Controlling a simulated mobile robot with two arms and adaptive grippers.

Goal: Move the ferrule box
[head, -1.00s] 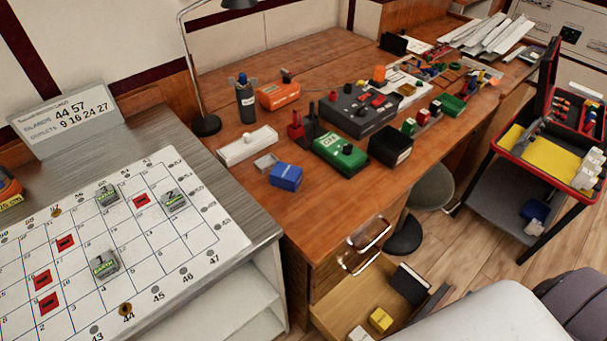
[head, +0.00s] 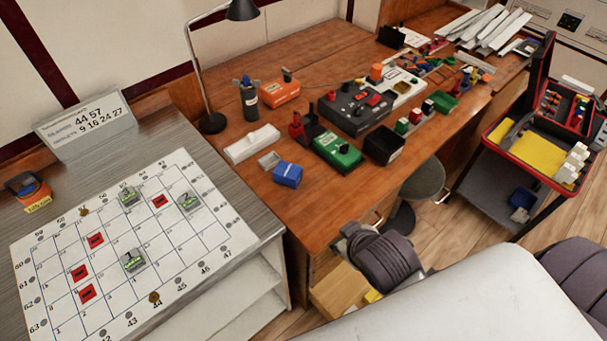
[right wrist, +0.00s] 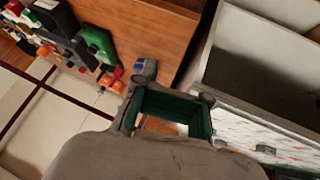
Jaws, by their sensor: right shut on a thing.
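My right gripper (head: 354,232) is in front of the desk, above the open drawer. In the right wrist view its fingers (right wrist: 172,94) are shut on a dark green, box-like thing (right wrist: 172,104). I cannot tell from its look whether this is the ferrule box; the head view hides it behind the gripper. A small blue box (head: 287,174) sits on the desk's near left, and also shows beyond the fingers in the wrist view (right wrist: 148,67). My left gripper is not in view.
The wooden desk (head: 235,185) carries a green case (head: 337,151), a black bin (head: 384,146) and several tools. The open drawer (head: 335,290) is below. A numbered board (head: 200,240) with red and grey blocks lies left. A tool cart (head: 520,150) stands right.

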